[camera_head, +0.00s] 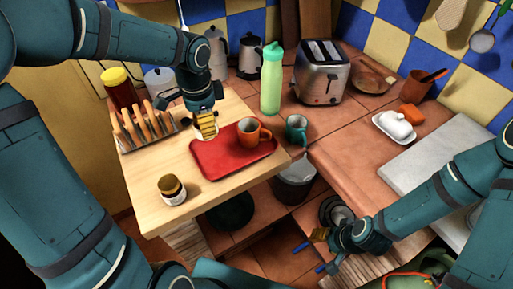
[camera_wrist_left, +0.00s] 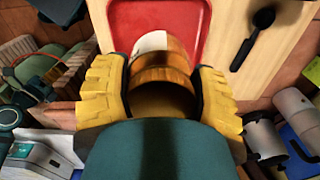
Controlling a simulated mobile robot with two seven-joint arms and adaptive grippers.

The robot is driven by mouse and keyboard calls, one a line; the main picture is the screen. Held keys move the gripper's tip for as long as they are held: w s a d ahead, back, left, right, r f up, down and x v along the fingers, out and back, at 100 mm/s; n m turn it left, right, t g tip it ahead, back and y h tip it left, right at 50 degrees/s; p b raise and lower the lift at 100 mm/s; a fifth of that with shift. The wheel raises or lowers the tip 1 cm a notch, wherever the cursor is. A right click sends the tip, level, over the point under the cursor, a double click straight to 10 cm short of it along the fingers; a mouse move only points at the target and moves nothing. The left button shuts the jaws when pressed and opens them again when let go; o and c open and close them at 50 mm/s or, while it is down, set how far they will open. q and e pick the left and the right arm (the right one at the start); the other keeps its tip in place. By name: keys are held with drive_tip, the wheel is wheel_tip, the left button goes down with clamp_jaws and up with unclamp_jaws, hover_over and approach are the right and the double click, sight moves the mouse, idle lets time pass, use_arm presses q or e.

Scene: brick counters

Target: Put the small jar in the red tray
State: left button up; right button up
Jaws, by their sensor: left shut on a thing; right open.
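My left gripper (camera_head: 206,125) is shut on a small jar with an amber-brown body or lid and a white part (camera_wrist_left: 163,62). In the head view the fingers mostly hide the held jar; a pale part (camera_head: 201,134) shows below them. It is at the left edge of the red tray (camera_head: 215,165); whether it touches the tray I cannot tell. The tray also shows beyond the jar in the left wrist view (camera_wrist_left: 120,18). Another small jar, white with a brown lid (camera_head: 172,189), stands on the wooden counter. My right gripper (camera_head: 322,247) is open, low at the lower right.
An orange mug (camera_head: 249,133) stands on the tray's right part. A toast rack (camera_head: 145,128) is left of my left gripper. A green mug (camera_head: 296,129), green bottle (camera_head: 271,80) and toaster (camera_head: 322,72) stand to the right. Bare wood lies in front of the tray.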

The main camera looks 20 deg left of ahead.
use_arm(q)
drive_tip(key=shift+w+d+f, duration=0.1)
drive_tip(key=shift+w+d, duration=0.05)
drive_tip(key=shift+d, duration=0.05)
drive_tip(key=shift+d+f, duration=0.1)
drive_tip(key=shift+f, duration=0.2)
wheel_tip(320, 180, down, 4)
drive_tip(key=shift+r+b, duration=0.1)
drive_tip(key=shift+b, duration=0.65)
drive_tip(key=shift+f+b, duration=0.75)
drive_tip(key=shift+f, duration=1.95)
drive_tip(key=shift+f, duration=0.2)
drive_tip(key=o, duration=1.3)
drive_tip(key=shift+c, duration=0.2)
